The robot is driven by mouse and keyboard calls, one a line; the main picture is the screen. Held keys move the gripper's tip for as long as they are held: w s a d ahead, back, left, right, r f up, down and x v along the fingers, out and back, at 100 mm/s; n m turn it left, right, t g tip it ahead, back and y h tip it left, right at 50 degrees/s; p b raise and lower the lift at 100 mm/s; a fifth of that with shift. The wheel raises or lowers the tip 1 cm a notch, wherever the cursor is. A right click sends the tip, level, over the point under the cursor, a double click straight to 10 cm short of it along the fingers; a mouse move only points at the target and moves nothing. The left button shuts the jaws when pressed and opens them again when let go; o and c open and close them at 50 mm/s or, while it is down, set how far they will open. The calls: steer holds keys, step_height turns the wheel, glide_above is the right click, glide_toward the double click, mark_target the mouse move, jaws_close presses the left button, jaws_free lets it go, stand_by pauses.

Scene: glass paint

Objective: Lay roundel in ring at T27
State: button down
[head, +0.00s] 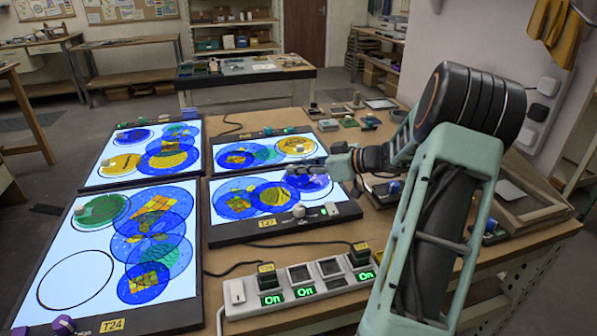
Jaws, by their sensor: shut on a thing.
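The T27 light panel (225,232) is the front right one of the lit panels, its label on the front edge. My gripper (298,168) reaches in from the right over its right end. It is shut on a dark blue roundel (312,184), gripped from above.
The T24 panel (183,314) at front left bears an empty black ring (76,280) and a green roundel (101,211). Two more lit panels lie behind. A power strip (303,295) with lit switches and cables stands in front. A wooden frame (520,212) lies right.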

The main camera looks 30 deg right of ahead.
steer(key=shift+f, duration=0.6)
steer(key=shift+f+b, duration=0.2)
steer(key=shift+b, duration=0.15)
steer(key=c, duration=1.8)
jaws_free()
steer(key=shift+r, duration=0.1)
steer(key=shift+c, duration=0.2)
steer(key=shift+r+p, duration=0.2)
steer(key=shift+p, duration=0.25)
steer(key=v, duration=1.2)
steer(key=shift+f, duration=0.15)
steer(key=shift+d, duration=0.1)
